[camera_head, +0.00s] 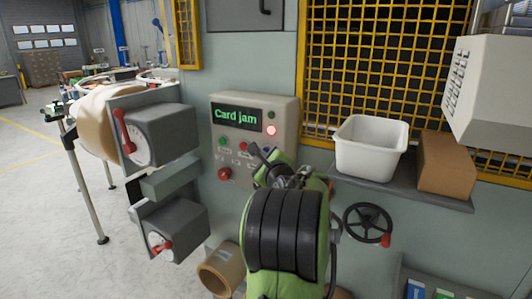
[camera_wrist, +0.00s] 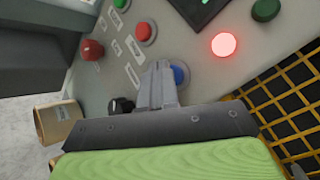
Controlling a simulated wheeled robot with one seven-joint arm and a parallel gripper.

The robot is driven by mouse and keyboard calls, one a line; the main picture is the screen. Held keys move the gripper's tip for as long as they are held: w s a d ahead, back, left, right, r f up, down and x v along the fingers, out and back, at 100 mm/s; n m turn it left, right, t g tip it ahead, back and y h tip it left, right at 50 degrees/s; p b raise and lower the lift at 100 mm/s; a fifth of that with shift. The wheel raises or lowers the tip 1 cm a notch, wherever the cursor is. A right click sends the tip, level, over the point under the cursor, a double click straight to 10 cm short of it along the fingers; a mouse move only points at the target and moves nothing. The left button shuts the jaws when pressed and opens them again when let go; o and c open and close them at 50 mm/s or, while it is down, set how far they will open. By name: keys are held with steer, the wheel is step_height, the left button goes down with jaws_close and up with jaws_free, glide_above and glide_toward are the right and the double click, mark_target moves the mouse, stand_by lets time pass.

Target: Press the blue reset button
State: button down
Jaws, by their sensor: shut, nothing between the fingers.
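The blue reset button (camera_wrist: 180,75) is on the grey control panel (camera_wrist: 195,75), partly hidden behind the tips of my gripper (camera_wrist: 160,70) in the wrist view. My gripper is shut and empty, its tips over the left side of the button. Whether they touch it cannot be told. The panel's screen (camera_head: 236,115) reads "Card jam" in green.
A glowing red light (camera_wrist: 224,44), a red button (camera_wrist: 146,31), a red emergency-stop knob (camera_wrist: 92,49) and a black knob (camera_wrist: 121,106) surround the blue button. A white bin (camera_head: 370,148) and a brown box (camera_head: 447,163) stand on a shelf at right, above a black handwheel (camera_head: 350,211).

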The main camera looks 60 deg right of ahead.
steer(key=shift+d, duration=0.45)
steer(key=shift+a, duration=0.1)
stand_by(0.4)
steer(key=shift+a, duration=0.8)
steer(key=a, duration=0.1)
steer(key=a+b, duration=0.1)
steer(key=a, duration=0.3)
steer(key=shift+s+b, duration=0.25)
steer(key=shift+b, duration=0.1)
stand_by(0.4)
